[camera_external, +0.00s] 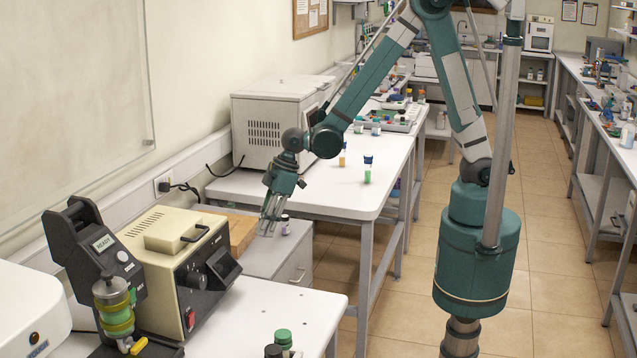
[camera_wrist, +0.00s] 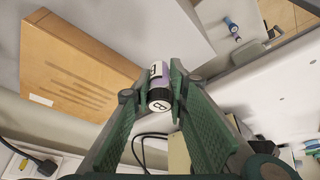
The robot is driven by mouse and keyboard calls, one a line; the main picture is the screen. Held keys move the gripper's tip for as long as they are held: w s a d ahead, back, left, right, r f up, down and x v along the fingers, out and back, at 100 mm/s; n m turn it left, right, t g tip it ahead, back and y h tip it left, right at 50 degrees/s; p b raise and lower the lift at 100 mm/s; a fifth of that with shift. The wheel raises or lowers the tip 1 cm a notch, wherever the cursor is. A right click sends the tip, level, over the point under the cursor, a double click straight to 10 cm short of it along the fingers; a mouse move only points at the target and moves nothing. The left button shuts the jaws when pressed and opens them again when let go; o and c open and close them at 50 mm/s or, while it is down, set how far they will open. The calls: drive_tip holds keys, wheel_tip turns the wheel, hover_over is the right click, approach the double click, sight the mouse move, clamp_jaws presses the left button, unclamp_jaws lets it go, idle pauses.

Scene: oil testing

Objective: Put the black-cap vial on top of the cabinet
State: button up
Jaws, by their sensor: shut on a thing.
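The black-cap vial (camera_wrist: 158,80) has a white and purple body, and its cap faces the wrist camera with a round "B" label. My gripper (camera_wrist: 161,98) is shut on it, with a finger on each side near the cap. In the external view the vial (camera_external: 285,226) shows beside the fingertips of my gripper (camera_external: 269,228), over the top of the low grey cabinet (camera_external: 292,264). I cannot tell whether its base touches the cabinet top.
A brown wooden box (camera_external: 238,232) sits on the cabinet, left of the vial. A cream instrument (camera_external: 165,260) stands on the near bench. A green vial (camera_external: 367,172) and an orange vial (camera_external: 342,156) stand on the white table behind. Capped bottles (camera_external: 283,338) stand at the front.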

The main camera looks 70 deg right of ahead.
sight(264, 238)
drive_tip(key=shift+f, duration=1.7)
drive_tip(key=shift+f, duration=0.15)
drive_tip(key=shift+f, duration=1.9)
drive_tip(key=shift+f+b, duration=0.2)
drive_tip(key=shift+b, duration=0.2)
drive_tip(key=o, duration=0.8)
drive_tip(key=shift+r, duration=0.25)
drive_tip(key=shift+p+v, duration=0.65)
drive_tip(key=shift+v, duration=5.3)
drive_tip(key=shift+d+r, duration=0.1)
